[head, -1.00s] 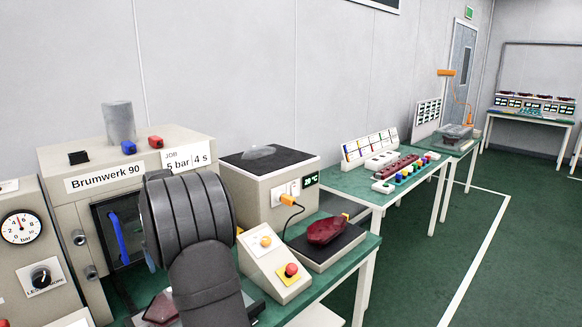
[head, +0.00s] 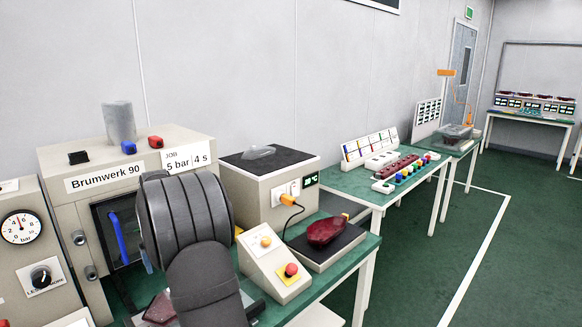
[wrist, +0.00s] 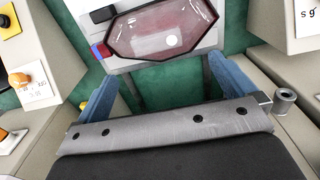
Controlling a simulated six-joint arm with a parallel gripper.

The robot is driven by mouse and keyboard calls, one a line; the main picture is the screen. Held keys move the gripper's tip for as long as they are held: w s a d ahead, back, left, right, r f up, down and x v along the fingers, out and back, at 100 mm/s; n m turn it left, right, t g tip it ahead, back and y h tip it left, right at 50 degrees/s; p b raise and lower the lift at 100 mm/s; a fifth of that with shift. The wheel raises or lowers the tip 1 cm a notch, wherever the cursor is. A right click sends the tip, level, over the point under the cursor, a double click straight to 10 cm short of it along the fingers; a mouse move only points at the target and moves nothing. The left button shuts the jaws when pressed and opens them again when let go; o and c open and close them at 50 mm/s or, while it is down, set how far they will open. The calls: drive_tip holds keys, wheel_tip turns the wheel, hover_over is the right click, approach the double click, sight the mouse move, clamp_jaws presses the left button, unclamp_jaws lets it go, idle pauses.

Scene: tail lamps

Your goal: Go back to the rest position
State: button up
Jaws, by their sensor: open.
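My gripper (wrist: 162,68) is open and empty, with its two blue fingers spread apart in the wrist view. A dark red, translucent lamp lens (wrist: 160,30) lies on a light grey fixture (wrist: 120,57) just beyond the fingertips. The fingers do not grip it; I cannot tell the exact gap. In the head view, part of this red lens (head: 160,308) shows low beside my arm, which hides the rest. My arm also hides most of the gripper there. A second red lens (head: 325,230) lies on a dark plate to the right.
The Brumwerk 90 machine (head: 62,205) with a blue handle (head: 117,238) stands close on the left. A sloped button box (head: 268,275) and a heater box (head: 250,200) stand close on the right. Floor (head: 420,285) beyond the bench is clear.

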drive_tip(key=s+a+r+n, duration=0.1)
drive_tip(key=s+a+r, duration=0.6)
drive_tip(key=a+r, duration=0.2)
drive_tip(key=shift+s+a+r+n, duration=0.2)
drive_tip(key=shift+s+a+n, duration=0.2)
drive_tip(key=shift+a, duration=0.75)
